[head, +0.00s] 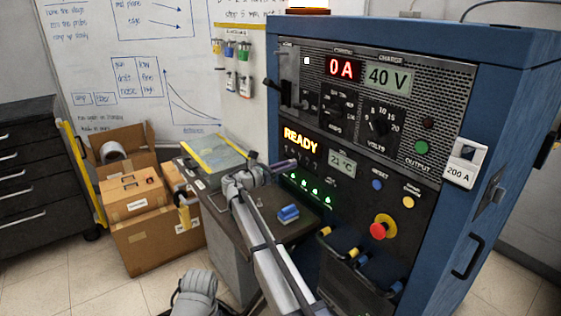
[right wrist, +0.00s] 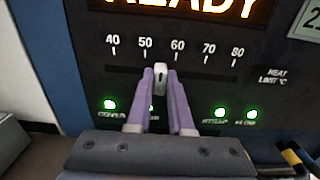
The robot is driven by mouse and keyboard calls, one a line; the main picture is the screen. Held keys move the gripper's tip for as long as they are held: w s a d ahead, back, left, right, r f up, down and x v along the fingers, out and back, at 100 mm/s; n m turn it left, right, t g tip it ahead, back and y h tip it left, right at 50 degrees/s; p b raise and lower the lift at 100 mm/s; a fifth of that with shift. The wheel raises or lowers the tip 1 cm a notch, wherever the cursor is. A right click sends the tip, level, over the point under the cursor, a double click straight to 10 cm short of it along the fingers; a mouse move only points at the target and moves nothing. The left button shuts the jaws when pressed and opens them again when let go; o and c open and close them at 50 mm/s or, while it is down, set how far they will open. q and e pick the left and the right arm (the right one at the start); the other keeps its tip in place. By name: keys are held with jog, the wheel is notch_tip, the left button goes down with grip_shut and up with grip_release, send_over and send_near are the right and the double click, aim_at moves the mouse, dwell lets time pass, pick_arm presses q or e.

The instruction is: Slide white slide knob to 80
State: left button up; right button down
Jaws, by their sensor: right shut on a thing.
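The white slide knob (right wrist: 160,76) sits in a dark horizontal slot below a scale marked 40 to 80. It stands about midway between the 50 and 60 marks. My right gripper (right wrist: 160,88) has its two purple fingers on either side of the knob and is shut on it. In the head view my right gripper (head: 287,165) reaches the front panel of the blue cabinet (head: 505,140), just below the READY display (head: 300,139); the knob cannot be made out there.
Several green lights (right wrist: 220,112) sit below the slot. A red emergency button (head: 380,227) and cable plugs (head: 362,262) stick out lower on the panel. A small blue object (head: 288,213) lies on the dark bench beneath my right arm. Cardboard boxes (head: 150,235) stand at the left.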

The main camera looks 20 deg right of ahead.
jog(key=s+d, duration=0.1)
jog(key=s, duration=0.2)
jog(key=s+d, duration=0.1)
jog(key=s, duration=0.2)
jog(key=s+d, duration=0.1)
jog(key=s, duration=0.2)
jog(key=shift+s+d, duration=0.25)
jog(key=shift+s, duration=0.1)
jog(key=c, duration=0.8)
grip_release()
jog(key=shift+s, duration=0.1)
send_near(316, 174)
jog(key=shift+v, duration=0.9)
jog(key=shift+r, duration=0.1)
